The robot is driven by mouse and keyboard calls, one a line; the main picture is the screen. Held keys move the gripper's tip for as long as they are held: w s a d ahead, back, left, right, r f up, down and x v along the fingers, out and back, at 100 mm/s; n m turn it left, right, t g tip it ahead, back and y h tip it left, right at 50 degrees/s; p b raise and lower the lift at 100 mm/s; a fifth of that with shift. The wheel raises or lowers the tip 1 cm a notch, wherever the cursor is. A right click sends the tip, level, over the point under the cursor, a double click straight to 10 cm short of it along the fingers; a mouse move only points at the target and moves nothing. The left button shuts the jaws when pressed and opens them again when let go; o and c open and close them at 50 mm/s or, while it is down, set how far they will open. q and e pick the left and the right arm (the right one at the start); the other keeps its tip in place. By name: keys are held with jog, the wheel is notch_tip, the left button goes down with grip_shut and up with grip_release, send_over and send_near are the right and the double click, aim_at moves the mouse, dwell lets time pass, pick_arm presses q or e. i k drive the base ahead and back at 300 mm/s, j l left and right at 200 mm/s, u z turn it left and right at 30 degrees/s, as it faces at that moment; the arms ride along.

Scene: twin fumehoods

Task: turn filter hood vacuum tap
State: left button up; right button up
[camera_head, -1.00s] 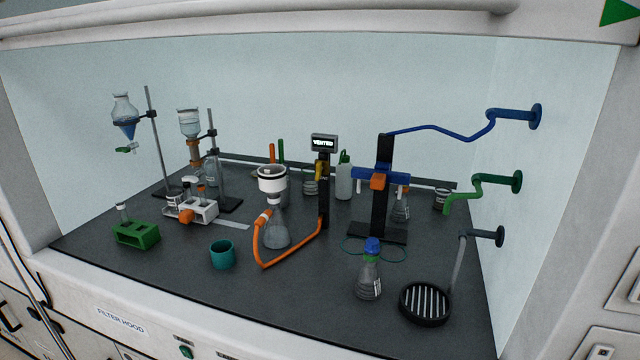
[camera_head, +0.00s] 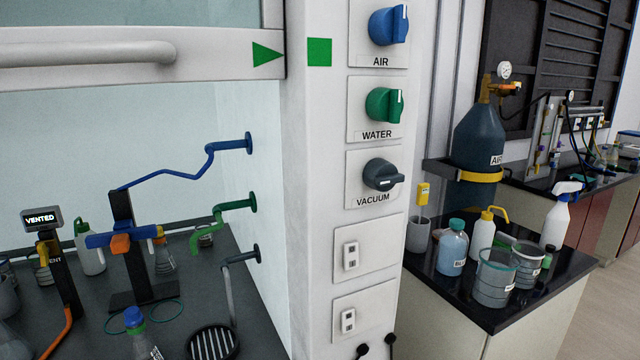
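The vacuum tap (camera_head: 381,174) is a dark grey knob on a white plate labelled VACUUM, on the post at the right of the filter hood. Its handle mark points to the right, roughly level. Inside the hood a small display (camera_head: 42,219) reads VENTED. The grey vacuum outlet (camera_head: 246,256) is on the hood's side wall. Neither of my grippers is in view.
Two socket plates (camera_head: 351,256) sit below the taps. Right of the post, a black bench (camera_head: 470,310) holds several bottles and beakers, with a gas cylinder (camera_head: 478,140) behind it. The raised sash (camera_head: 150,55) crosses the upper left.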

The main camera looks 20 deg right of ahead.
aim_at(380, 175)
jog(key=l+u, duration=0.1)
jog(key=l, duration=0.25)
jog(key=k+l+u, duration=0.15)
jog(key=l, duration=0.2)
jog(key=k+l+u, duration=0.1)
jog(key=l, duration=0.3)
jog(key=k+l+u, duration=0.1)
jog(key=l, duration=0.25)
